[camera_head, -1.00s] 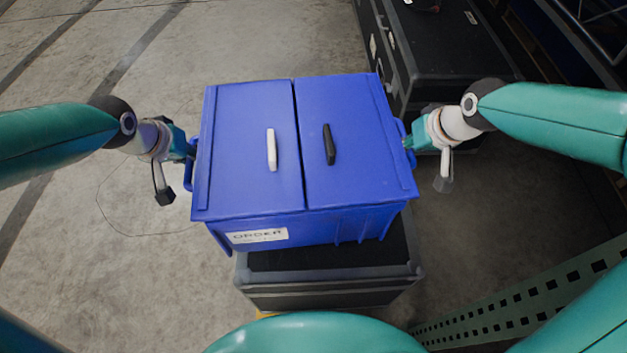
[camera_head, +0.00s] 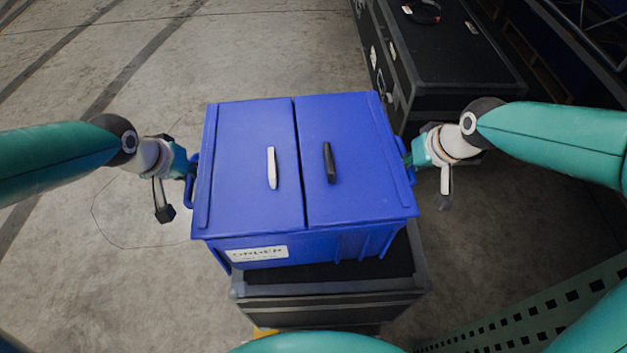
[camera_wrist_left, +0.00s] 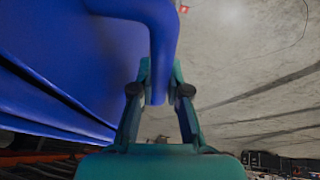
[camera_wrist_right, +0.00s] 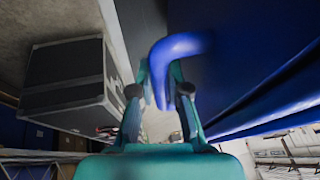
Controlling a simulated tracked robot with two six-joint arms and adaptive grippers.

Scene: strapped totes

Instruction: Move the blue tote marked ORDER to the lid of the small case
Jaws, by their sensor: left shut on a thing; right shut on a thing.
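The blue tote (camera_head: 260,215) with an ORDER label has a closed two-part lid with one white and one black strap handle. My left gripper (camera_head: 190,172) is shut on the handle at its left side; the left wrist view shows the blue handle (camera_wrist_left: 162,60) between the fingers. My right gripper (camera_head: 408,160) is shut on the right side handle, which also shows in the right wrist view (camera_wrist_right: 175,48). A small dark case (camera_head: 330,290) lies below the tote's front part. The tote hides much of its lid, and I cannot tell whether they touch.
A large black case (camera_head: 450,55) stands at the back right with a dark headset-like object (camera_head: 422,12) on top. A green perforated rail (camera_head: 540,315) runs at the lower right. Grey floor (camera_head: 110,240) is open on the left.

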